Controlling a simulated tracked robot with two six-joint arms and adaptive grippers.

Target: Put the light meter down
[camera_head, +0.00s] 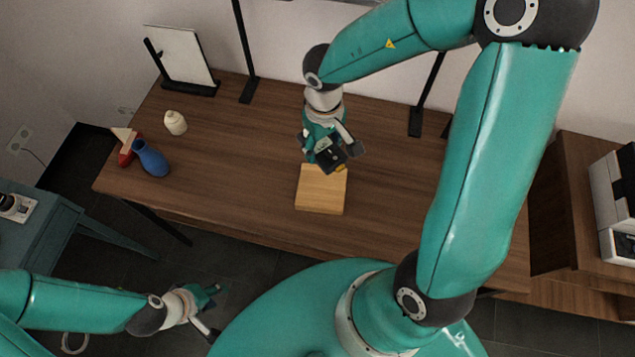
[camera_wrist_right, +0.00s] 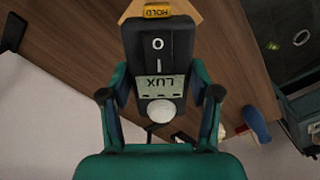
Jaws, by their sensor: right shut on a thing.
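The light meter (camera_head: 331,158) is a black box with a yellow HOLD key. The right wrist view shows its LUX display, a white round knob and its dark case (camera_wrist_right: 158,60). My right gripper (camera_head: 328,147) is shut on the meter's sides, and its fingers (camera_wrist_right: 162,95) flank the case in the wrist view. In the head view the meter overlaps the far edge of a pale wooden block (camera_head: 321,191) on the brown table (camera_head: 250,150). I cannot tell whether it touches the block. My left gripper (camera_head: 211,308) is open and empty, in front of the table.
A white panel (camera_head: 181,56) stands at the back left, with dark posts along the back. The table around the block is clear.

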